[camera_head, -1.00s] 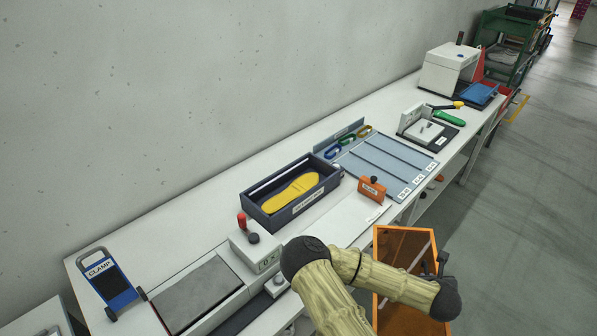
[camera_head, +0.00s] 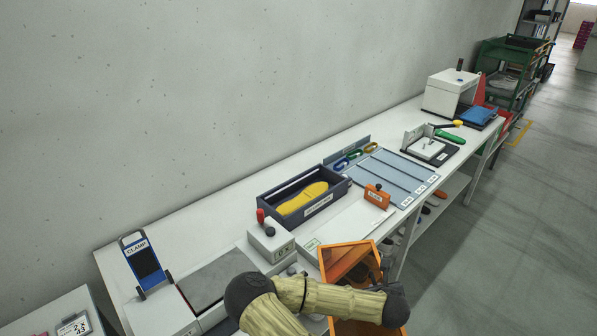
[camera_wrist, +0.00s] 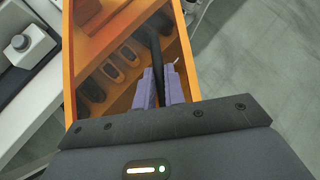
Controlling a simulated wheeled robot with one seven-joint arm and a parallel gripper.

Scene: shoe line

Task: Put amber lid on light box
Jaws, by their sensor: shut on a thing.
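The amber lid (camera_head: 345,258) is a see-through orange hood with solid orange edges, held tilted at the bench's front edge. It also fills much of the wrist view (camera_wrist: 105,48), where shoes show through it. My gripper (camera_wrist: 160,82) is shut on the lid's black handle, its two purple fingers on either side. In the head view my arm hides the gripper and the lid's lower part. A white unit with a grey pad (camera_head: 222,278) and a labelled control block (camera_head: 271,241) stands left of the lid. I cannot tell for sure that this is the light box.
The bench holds a blue clamp stand (camera_head: 146,264), a dark tray (camera_head: 318,208) with a yellow insole, an orange block (camera_head: 377,195) and a grey-blue slotted board (camera_head: 382,178). Shoes lie on the shelf below. Open floor (camera_head: 500,240) is at right.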

